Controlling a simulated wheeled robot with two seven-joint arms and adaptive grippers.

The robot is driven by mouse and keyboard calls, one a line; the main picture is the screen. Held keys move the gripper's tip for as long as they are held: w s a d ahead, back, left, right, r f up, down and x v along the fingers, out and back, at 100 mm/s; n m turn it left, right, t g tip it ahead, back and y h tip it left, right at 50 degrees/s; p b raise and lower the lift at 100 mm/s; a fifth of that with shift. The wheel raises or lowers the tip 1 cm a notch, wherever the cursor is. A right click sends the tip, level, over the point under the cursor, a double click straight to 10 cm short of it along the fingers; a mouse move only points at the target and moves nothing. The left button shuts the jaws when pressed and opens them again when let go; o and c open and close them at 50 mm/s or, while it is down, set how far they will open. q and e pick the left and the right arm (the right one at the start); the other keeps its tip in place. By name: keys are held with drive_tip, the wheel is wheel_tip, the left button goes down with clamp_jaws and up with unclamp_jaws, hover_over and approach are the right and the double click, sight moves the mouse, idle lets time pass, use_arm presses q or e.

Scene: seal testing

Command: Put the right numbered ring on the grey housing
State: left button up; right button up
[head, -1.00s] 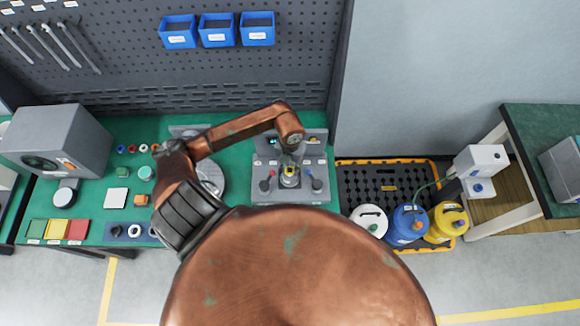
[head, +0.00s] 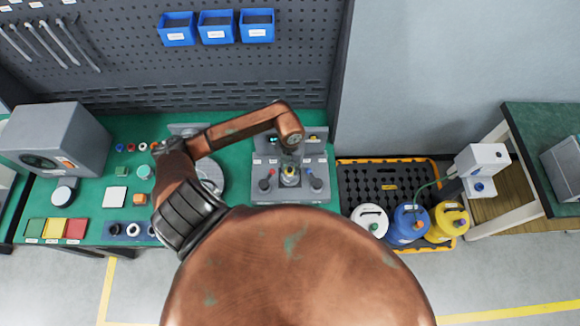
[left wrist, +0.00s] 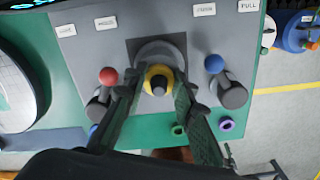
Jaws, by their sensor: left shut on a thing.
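A grey round part, which looks like the grey housing (left wrist: 158,50), stands on the grey test station; in the head view it is small and partly behind my arm. A yellow ring-shaped piece (left wrist: 158,71) with a grey centre is at its near end. My left gripper (left wrist: 157,82) has a finger on each side of the yellow piece and is shut on it. I cannot tell whether the ring is seated. Several small coloured rings, among them a red one (head: 131,147), lie at the back left of the green table. Their numbers are unreadable. My right gripper is not in view.
The station (head: 262,196) has a red-knobbed lever (left wrist: 108,76) and a blue-knobbed lever (left wrist: 214,64) beside the fingers. A blue strip (head: 124,239) with black and white rings lies front left. Several canisters stand right of the table. My copper arm hides the front middle.

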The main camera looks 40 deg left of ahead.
use_arm(q)
drive_tip(key=shift+f, duration=0.1)
idle(0.6)
drive_tip(key=o, duration=0.6)
drive_tip(key=shift+o, duration=1.4)
drive_tip(key=shift+r+p, duration=2.85)
drive_tip(key=shift+r, duration=1.65)
